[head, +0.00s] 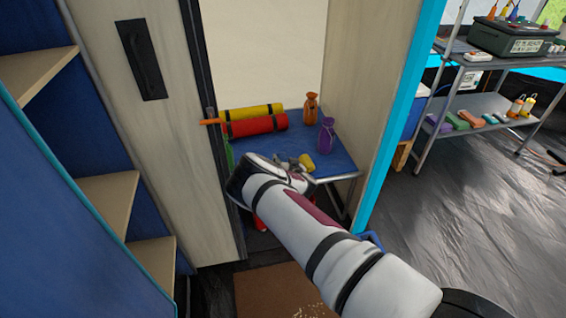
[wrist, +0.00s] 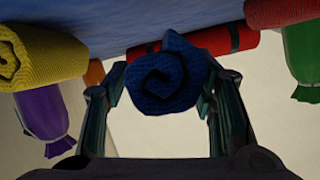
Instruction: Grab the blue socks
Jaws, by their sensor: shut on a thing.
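The blue socks (wrist: 163,97) show in the wrist view as a dark blue knitted roll with a spiral end. My gripper (wrist: 158,84) is shut on the roll, with one finger on each side of it. In the head view my gripper (head: 291,162) is at the front of the blue shelf top, largely hidden by my own wrist. I cannot make out the socks in the head view.
The blue shelf top (head: 335,158) holds a yellow roll (head: 254,112), a red roll (head: 256,126), an orange bag (head: 311,107) and a purple bag (head: 326,136). A cabinet door (head: 152,110) stands left and a panel (head: 382,90) right, narrowing the space.

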